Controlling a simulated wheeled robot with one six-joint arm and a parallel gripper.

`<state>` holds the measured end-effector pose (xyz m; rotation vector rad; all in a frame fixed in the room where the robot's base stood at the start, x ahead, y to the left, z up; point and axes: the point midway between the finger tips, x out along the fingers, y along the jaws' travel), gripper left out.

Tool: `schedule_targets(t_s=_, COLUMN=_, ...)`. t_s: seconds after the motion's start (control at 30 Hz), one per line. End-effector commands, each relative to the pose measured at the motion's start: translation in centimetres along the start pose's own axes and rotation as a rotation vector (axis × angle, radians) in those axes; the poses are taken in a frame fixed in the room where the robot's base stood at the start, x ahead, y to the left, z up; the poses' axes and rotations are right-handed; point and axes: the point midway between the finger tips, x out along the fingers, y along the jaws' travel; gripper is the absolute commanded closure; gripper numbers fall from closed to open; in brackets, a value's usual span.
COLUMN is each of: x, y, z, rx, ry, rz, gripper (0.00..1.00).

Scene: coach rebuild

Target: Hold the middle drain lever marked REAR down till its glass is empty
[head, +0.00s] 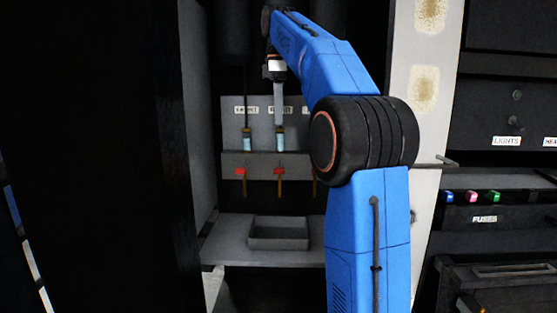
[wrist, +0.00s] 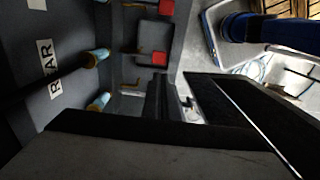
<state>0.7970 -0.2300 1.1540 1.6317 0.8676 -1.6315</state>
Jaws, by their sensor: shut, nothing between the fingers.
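The drain panel stands in the cabinet alcove. The middle lever (head: 279,172) has a red tab on a brown arm; its red tab also shows in the wrist view (wrist: 160,58). The REAR label shows in the wrist view (wrist: 44,69); in the head view it is partly covered. The REAR glass (head: 280,141) holds pale blue liquid; it also shows in the wrist view (wrist: 98,57). My gripper (head: 279,117) points down in front of the middle column, its tips above the lever and apart from it. Its dark jaws (wrist: 160,98) look shut and empty.
The left lever (head: 240,171) and left glass (head: 247,141) are close beside. A grey tray (head: 278,243) sits on the shelf below. A pale post (head: 405,90) stands right of the alcove.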

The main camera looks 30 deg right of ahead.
Motion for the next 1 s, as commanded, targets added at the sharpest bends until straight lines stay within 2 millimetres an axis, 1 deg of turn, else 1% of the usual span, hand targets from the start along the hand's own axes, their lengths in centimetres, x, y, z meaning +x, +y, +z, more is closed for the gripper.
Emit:
schedule_targets(t_s=0.17, x=1.5, y=-0.1, z=0.0, rx=0.0, ry=-0.001, rz=-0.002, gripper=1.0)
schedule_targets(t_s=0.27, x=3.0, y=-0.1, z=0.0, rx=0.0, ry=-0.001, rz=-0.004, gripper=1.0)
schedule_targets(t_s=0.7, x=10.5, y=-0.1, z=0.0, rx=0.0, ry=-0.001, rz=-0.003, gripper=1.0)
schedule_targets(t_s=0.83, x=12.2, y=-0.1, z=0.0, rx=0.0, ry=-0.001, rz=-0.002, gripper=1.0)
schedule_targets(t_s=1.0, x=13.4, y=-0.1, z=0.0, rx=0.001, ry=0.0, rz=-0.001, gripper=1.0)
